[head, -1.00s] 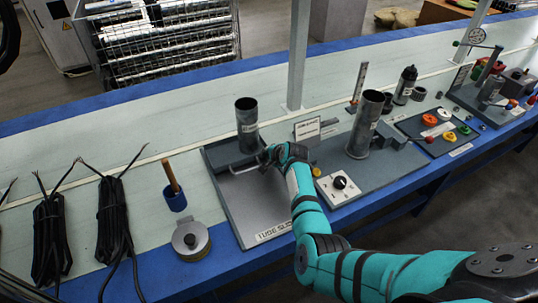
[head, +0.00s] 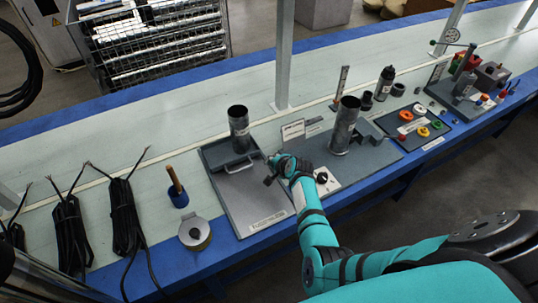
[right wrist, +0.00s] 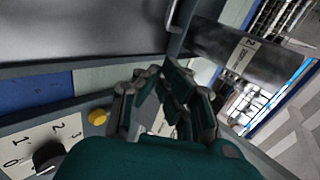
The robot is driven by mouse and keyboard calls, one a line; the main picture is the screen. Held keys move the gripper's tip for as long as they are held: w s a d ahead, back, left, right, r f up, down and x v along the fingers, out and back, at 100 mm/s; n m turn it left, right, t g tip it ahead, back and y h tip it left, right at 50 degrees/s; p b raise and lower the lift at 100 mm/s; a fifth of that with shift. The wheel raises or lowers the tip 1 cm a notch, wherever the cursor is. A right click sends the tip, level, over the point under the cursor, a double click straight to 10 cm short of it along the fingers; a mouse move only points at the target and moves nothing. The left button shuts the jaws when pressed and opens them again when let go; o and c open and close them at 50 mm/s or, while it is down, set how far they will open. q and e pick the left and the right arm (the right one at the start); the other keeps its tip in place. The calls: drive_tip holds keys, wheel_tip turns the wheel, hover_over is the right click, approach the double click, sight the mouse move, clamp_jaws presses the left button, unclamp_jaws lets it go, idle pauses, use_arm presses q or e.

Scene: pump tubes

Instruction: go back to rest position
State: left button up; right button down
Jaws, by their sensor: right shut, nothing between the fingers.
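My right gripper (head: 273,170) is over the right edge of the grey tube slide tray (head: 250,195), just right of the tray's handle. It is shut and empty; its fingers also show in the right wrist view (right wrist: 165,88). A dark tube (head: 239,130) stands upright at the back of the tray, apart from the gripper. It also shows in the right wrist view (right wrist: 245,52), with a label marked 2. A second tube (head: 345,125) stands upright on the grey plate to the right. My left gripper is not in view.
A control panel with a black knob (head: 322,178) sits beside my right forearm. A post (head: 283,55) rises behind. The bench's back strip is mostly clear.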

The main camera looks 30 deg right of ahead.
drive_tip(key=s+a+r+n+g, duration=0.2)
drive_tip(key=s+a+r+n, duration=0.15)
drive_tip(key=s+n, duration=0.6)
drive_tip(key=s+a+r+n+g, duration=0.2)
drive_tip(key=s+r+n, duration=0.25)
drive_tip(key=s, duration=1.05)
drive_tip(key=s+a+r+n+g, duration=0.25)
drive_tip(key=s+r+n, duration=0.3)
drive_tip(key=s, duration=0.75)
wheel_tip(320, 180, down, 26)
drive_tip(key=s+d+f+g, duration=0.2)
drive_tip(key=s+f, duration=1.4)
drive_tip(key=s, duration=0.1)
drive_tip(key=shift+s+d+f, duration=0.15)
drive_tip(key=shift+d+f, duration=0.05)
drive_tip(key=shift+f, duration=0.05)
drive_tip(key=shift+n, duration=0.25)
